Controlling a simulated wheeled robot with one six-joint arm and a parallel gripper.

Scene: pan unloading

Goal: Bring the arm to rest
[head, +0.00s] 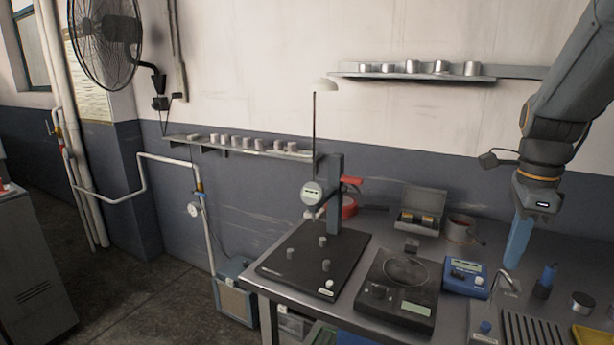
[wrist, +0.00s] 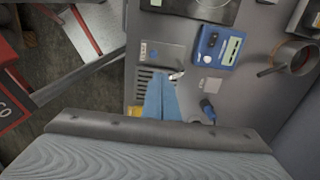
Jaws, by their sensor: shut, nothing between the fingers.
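My arm (head: 563,100) comes in from the upper right in the head view and hangs down over the right part of the workbench. My gripper (head: 514,260) points downward with its blue fingers together and nothing between them. It is beside the blue soldering-station-like box (head: 467,278), to its right and higher in the picture. In the wrist view the blue fingers of my gripper (wrist: 158,82) point toward the bench top, near a small metal spout. Their exact height above the bench cannot be told.
The black scale (head: 397,290), a stand on a black base (head: 310,262) and a pot (head: 460,229) occupy the bench (head: 352,292). Wall shelves (head: 410,76) hold several metal weights. A blue-handled tool (head: 545,280) stands right of my gripper. Open floor lies left.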

